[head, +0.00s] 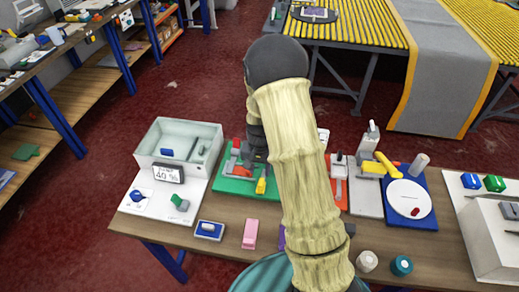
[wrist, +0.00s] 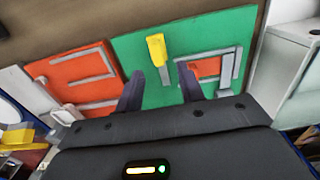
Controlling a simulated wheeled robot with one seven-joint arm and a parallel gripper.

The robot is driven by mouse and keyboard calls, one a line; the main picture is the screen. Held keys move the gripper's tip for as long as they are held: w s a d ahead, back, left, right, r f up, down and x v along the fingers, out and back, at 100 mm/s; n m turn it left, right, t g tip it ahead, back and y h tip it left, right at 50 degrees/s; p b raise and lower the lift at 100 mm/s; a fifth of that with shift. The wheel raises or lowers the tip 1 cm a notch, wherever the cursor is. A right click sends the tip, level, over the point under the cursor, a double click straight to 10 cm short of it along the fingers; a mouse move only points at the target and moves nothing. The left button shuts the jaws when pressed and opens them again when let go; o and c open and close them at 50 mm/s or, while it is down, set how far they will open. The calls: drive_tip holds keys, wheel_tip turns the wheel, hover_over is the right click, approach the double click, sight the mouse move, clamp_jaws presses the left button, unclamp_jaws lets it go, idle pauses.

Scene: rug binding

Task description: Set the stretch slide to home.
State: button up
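No label I can read names the stretch slide. A white station box (head: 155,143) at the left has a small display (head: 168,173) reading 40 %, with a blue knob (head: 137,196) and a green knob (head: 179,202) on its front plate. Next to it is a green board (head: 232,186) with a yellow handle (head: 261,186). The wrist view also shows the green board (wrist: 140,50) and its yellow handle (wrist: 157,50). My gripper (wrist: 161,82) is open and empty over the green board, the yellow handle showing between and beyond its fingers. My arm hides part of the board.
A red board (wrist: 80,75) lies beside the green one. A white disc (head: 409,197) on a blue base, a pink block (head: 250,233) and a blue-topped block (head: 209,230) share the table. Two round knobs (head: 401,265) stand near the front edge. A grey box (head: 495,240) stands at the right.

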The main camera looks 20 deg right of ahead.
sight(260, 181)
wheel_tip(260, 181, up, 10)
drive_tip(key=b, duration=0.1)
drive_tip(key=shift+r, duration=0.25)
idle(0.4)
drive_tip(key=s+a+r+n+t, duration=0.1)
drive_tip(key=s+n, duration=0.1)
drive_tip(key=s, duration=0.6)
drive_tip(key=s+a+r+n+t, duration=0.1)
drive_tip(key=s+r+n, duration=0.1)
drive_tip(key=s, duration=0.6)
drive_tip(key=shift+s+r+n+t, duration=0.25)
drive_tip(key=shift+n+t, duration=0.05)
drive_tip(key=shift+n, duration=0.4)
drive_tip(key=shift+w, duration=0.15)
